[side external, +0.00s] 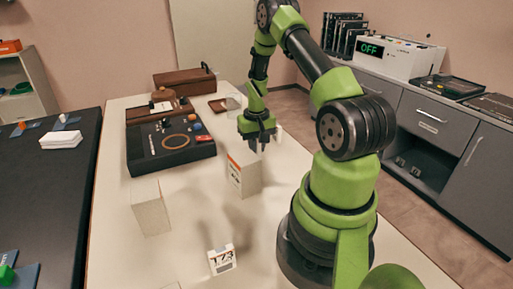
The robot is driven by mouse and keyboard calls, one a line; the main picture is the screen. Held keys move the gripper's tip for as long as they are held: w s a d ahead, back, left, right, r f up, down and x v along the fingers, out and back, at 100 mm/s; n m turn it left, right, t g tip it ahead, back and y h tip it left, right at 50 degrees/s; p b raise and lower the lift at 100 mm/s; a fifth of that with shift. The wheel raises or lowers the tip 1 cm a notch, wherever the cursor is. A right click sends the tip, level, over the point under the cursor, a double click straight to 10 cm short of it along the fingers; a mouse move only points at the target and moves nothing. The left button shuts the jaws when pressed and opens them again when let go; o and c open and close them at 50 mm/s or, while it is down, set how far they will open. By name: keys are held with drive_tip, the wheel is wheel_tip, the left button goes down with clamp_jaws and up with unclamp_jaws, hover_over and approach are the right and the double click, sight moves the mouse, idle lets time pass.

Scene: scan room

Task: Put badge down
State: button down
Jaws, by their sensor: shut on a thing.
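My gripper (258,146) points down over the pale table (110,235), just behind the white box with an orange stripe (243,174) in this view. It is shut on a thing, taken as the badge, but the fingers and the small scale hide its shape. I cannot tell how high it is above the table or whether it touches the box. No badge can be clearly made out elsewhere on the table.
A white block marked T73 (221,259) and a plain pale box (150,208) stand nearer the camera. A black tray (140,162) with small items lies left of my gripper, and a brown case (184,82) is behind it. The table between the pale boxes is clear.

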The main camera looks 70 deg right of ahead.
wheel_tip(320, 180, up, 14)
drive_tip(key=r, duration=0.1)
drive_tip(key=n, duration=1.9)
hover_over(208, 228)
wheel_tip(208, 228, down, 5)
wheel_tip(208, 228, down, 11)
drive_tip(key=shift+s+r, duration=0.1)
drive_tip(key=shift+r, duration=0.1)
drive_tip(key=shift+f, duration=0.1)
drive_tip(key=c, duration=1.1)
unclamp_jaws()
drive_tip(key=shift+c, duration=0.2)
